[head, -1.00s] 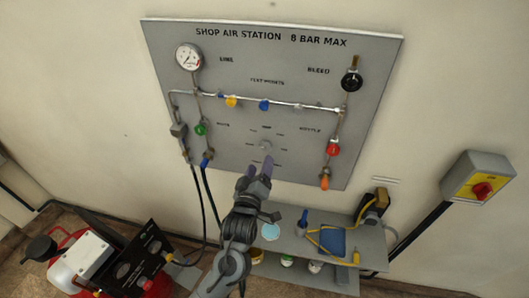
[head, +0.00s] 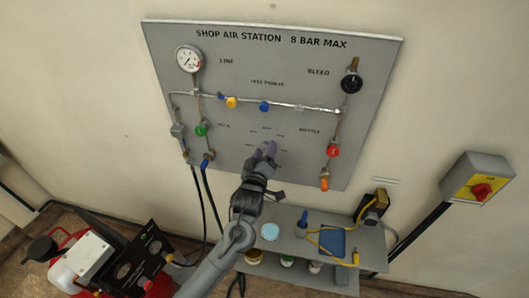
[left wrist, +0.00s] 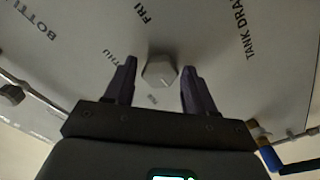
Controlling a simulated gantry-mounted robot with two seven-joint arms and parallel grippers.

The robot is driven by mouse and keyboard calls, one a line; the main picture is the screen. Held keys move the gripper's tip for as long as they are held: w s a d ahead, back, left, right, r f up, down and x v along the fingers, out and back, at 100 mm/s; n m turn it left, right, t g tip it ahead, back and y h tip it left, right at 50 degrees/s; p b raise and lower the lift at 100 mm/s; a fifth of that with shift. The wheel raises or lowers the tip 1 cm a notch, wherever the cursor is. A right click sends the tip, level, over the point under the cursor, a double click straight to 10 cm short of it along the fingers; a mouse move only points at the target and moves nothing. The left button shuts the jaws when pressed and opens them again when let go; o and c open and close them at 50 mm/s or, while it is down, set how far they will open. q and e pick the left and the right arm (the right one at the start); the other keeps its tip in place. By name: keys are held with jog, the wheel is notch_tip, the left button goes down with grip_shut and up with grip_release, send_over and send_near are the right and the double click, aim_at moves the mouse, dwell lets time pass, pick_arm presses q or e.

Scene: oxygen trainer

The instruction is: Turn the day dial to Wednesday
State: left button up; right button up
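The day dial (left wrist: 160,71) is a grey hexagonal knob on the grey panel in the left wrist view. The labels FRI (left wrist: 148,13) and THU (left wrist: 112,58) are beside it; a small label below it is unreadable. My left gripper (left wrist: 158,65) is open, with a purple finger on either side of the dial and a narrow gap showing at each side. I cannot tell whether the fingertips reach the knob's depth. In the head view the left gripper (head: 265,150) is at the panel's lower middle and hides the dial. My right gripper is not in view.
The panel (head: 232,130) also bears a gauge (head: 189,58), a green knob (head: 200,130), a red knob (head: 333,150) and a black bleed knob (head: 351,82). A shelf (head: 290,243) with small items is below, and a red machine (head: 75,262) stands at lower left.

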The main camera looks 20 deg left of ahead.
pick_arm(q)
jog(key=c, duration=0.8)
jog(key=shift+o, duration=0.2)
jog(key=shift+m, duration=0.3)
jog(key=m+p, duration=0.3)
jog(key=shift+r, duration=0.15)
jog(key=m+p, duration=0.3)
jog(key=m, duration=0.1)
jog(key=shift+m, duration=0.4)
jog(key=m+p, duration=0.3)
jog(key=m, duration=0.2)
jog(key=shift+a, duration=0.15)
jog(key=shift+m+p, duration=1)
jog(key=shift+m, duration=1.2)
jog(key=shift+f, duration=0.2)
